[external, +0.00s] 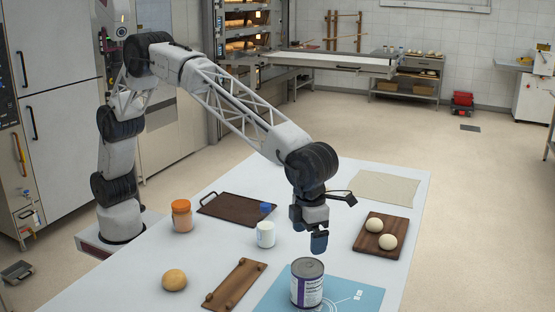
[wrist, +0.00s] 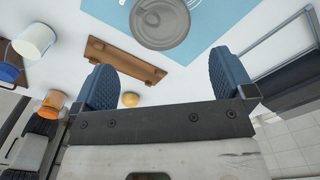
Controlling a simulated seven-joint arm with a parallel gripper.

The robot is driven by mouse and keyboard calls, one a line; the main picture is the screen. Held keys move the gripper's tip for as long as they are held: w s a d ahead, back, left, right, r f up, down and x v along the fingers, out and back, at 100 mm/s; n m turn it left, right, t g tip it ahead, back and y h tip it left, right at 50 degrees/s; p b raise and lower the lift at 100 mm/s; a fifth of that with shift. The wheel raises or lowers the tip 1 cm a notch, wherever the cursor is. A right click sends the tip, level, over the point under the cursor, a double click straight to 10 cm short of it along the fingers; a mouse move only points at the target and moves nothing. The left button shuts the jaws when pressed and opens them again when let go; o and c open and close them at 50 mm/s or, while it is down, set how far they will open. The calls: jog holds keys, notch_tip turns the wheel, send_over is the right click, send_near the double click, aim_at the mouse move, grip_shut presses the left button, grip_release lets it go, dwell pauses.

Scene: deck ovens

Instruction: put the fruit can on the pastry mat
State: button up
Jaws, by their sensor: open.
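The fruit can (external: 307,283), a silver-topped can with a white and purple label, stands upright on the blue pastry mat (external: 358,294) near the front of the table. In the wrist view its round metal lid (wrist: 160,22) shows at the top, with the blue mat (wrist: 110,14) around it. My gripper (external: 319,243) is above and slightly behind the can, apart from it. In the wrist view its two blue fingers (wrist: 166,85) are spread with nothing between them. Part of the mat is cut off by the picture's edge.
A wooden board with feet (external: 236,284), a bread roll (external: 174,280), a white cup (external: 265,234), an orange-lidded jar (external: 181,216) and a dark tray (external: 236,208) lie to the left. A wooden board (external: 368,243) with two dough balls is at right, near a beige cloth (external: 388,187).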

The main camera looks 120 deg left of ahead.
jog(key=s+a+r+n, duration=0.4)
jog(key=s+a, duration=0.1)
jog(key=s, duration=0.5)
jog(key=s+a+r+n+t, duration=0.1)
jog(key=s+a+r+n, duration=0.35)
jog(key=s, duration=0.55)
jog(key=s+a+r+n, duration=0.4)
jog(key=s+a, duration=0.2)
jog(key=s, duration=0.4)
jog(key=s+a+f+n, duration=0.2)
jog(key=s+n, duration=0.2)
jog(key=s, duration=0.7)
jog(key=s+a+f+n+t, duration=0.1)
jog(key=s+a+f+n, duration=0.2)
jog(key=s, duration=0.9)
jog(key=s+a+f+n, duration=0.3)
jog(key=s+n, duration=0.4)
jog(key=s, duration=0.4)
jog(key=shift+s+t, duration=0.25)
jog(key=shift+t, duration=0.05)
